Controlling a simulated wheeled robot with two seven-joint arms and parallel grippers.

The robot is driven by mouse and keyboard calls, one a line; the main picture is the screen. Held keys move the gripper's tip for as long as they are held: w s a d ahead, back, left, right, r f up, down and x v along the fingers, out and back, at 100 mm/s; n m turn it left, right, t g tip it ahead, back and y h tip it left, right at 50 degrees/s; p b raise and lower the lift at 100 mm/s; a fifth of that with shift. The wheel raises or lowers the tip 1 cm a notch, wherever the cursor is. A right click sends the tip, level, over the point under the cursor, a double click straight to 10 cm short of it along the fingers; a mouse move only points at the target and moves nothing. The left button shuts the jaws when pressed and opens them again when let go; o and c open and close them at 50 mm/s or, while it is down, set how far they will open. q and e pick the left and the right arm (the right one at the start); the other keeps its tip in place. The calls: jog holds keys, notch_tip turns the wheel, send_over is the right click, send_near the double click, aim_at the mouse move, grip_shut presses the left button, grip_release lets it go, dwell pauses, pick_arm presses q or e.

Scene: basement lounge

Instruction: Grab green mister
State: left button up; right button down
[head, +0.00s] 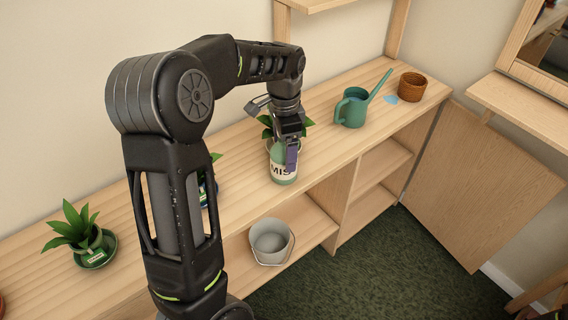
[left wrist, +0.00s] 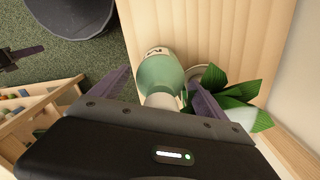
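The green mister (head: 283,169), a pale green bottle with a white label reading "MIS", stands upright on the wooden shelf top. My left gripper (head: 288,150) is above it, pointing down at its upper part, which it hides in the head view. In the left wrist view the mister (left wrist: 160,72) lies between the two spread purple fingers of the left gripper (left wrist: 158,92). There is space on both sides, so the fingers look open and not closed on it. My right gripper is not in view.
A leafy potted plant (left wrist: 240,98) stands close beside the mister. A green watering can (head: 351,108) and brown pot (head: 412,86) are to the right. Another plant (head: 84,238) is at left. A grey bucket (head: 270,242) is below the top.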

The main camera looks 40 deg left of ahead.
pick_arm(q)
grip_shut()
dwell(0.8)
